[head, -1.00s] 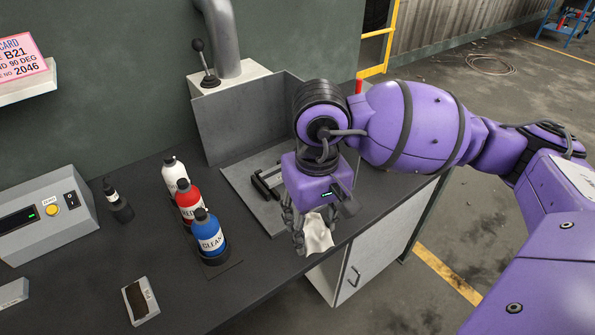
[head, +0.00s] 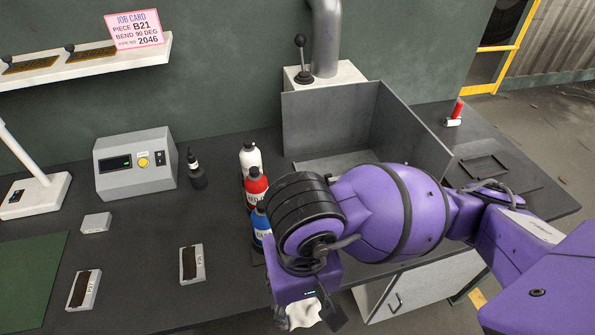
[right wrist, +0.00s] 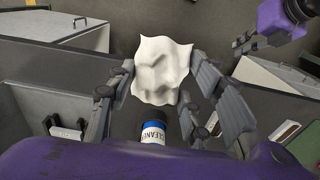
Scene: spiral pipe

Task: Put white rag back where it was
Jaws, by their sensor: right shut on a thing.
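The white rag (head: 303,314) hangs from my right gripper (head: 297,309) at the bottom of the head view, in front of the bench's front edge. In the right wrist view the rag (right wrist: 162,72) is spread and creased between the two fingers of my right gripper (right wrist: 163,85), which is shut on it. My arm hides part of the gripper in the head view. My left gripper (right wrist: 252,42) shows small at the upper right of the right wrist view; its jaw state is unclear. It is outside the head view.
White, red and blue bottles (head: 250,160) stand in a row just left of my right arm. A grey open-topped tray with tall walls (head: 330,115) is behind the arm. A control box (head: 136,165) and small dark-topped blocks (head: 193,264) stand left; bare bench lies between them.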

